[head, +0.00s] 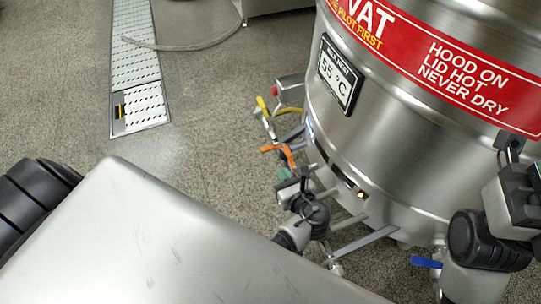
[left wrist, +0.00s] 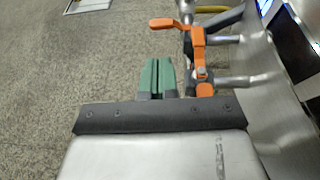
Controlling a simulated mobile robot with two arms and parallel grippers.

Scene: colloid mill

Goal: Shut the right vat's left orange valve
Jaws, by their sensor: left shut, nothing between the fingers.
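The right vat (head: 385,125) is a large steel drum with several short pipes and valves low on its left side. An orange valve lever (head: 279,150) shows there; in the left wrist view the lever (left wrist: 181,24) reaches left at its top, with another orange part (left wrist: 204,90) below. I cannot tell whether these belong to one valve. My left gripper (head: 286,174), with green fingers, is close to the orange lever. In the left wrist view its fingers (left wrist: 157,77) are together and empty, just left of the orange parts; contact is unclear. My right arm is at the right edge; its fingers are unclear.
A yellow lever (head: 262,104) and a red-knobbed fitting (head: 276,90) stand beyond the orange lever. A blue lever (head: 426,262) is low at the right. A floor drain grate (head: 137,60) and a hose (head: 195,47) lie at the back left. The speckled floor between is clear.

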